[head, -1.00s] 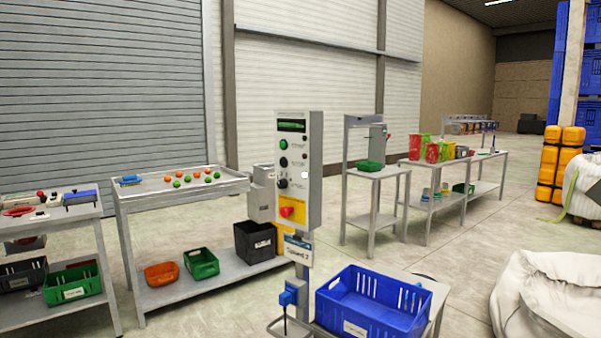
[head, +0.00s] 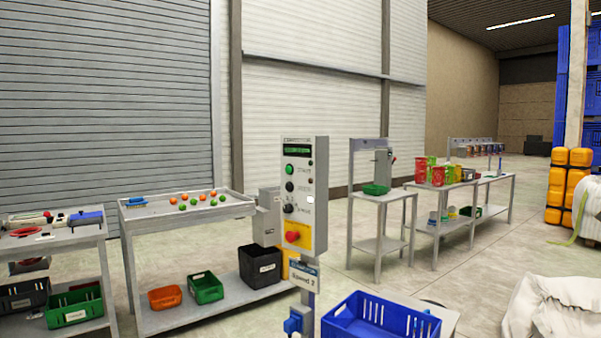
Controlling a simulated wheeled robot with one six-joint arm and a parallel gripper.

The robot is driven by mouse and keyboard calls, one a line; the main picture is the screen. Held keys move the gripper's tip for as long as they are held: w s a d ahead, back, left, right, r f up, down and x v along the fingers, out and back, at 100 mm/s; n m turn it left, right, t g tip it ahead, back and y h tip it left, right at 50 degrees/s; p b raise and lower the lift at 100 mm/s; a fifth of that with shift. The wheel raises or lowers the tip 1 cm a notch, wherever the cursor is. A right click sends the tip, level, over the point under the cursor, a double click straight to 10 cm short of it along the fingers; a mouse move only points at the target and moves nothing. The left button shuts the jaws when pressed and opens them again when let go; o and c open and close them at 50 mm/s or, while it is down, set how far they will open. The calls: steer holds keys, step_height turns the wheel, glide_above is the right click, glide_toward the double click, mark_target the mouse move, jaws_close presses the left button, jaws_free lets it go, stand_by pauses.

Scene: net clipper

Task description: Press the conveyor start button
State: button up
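The control panel (head: 320,185) is a grey upright box on a post in the middle of the head view. Its face has a lit green display (head: 297,150) at the top. Below it sits a green button (head: 290,169), which looks like the start button, though its label is too small to read. Under that are a dark button (head: 290,187), a black knob (head: 288,208) and a red button (head: 292,236) on a yellow plate. A sign reading "Speed 2" (head: 304,276) hangs below. My gripper is not in view.
A blue crate (head: 352,327) stands on a low surface right of the post. A sorting table (head: 150,222) with orange and green balls is behind left. A white sack (head: 550,308) lies at the right. Open concrete floor (head: 470,270) lies between.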

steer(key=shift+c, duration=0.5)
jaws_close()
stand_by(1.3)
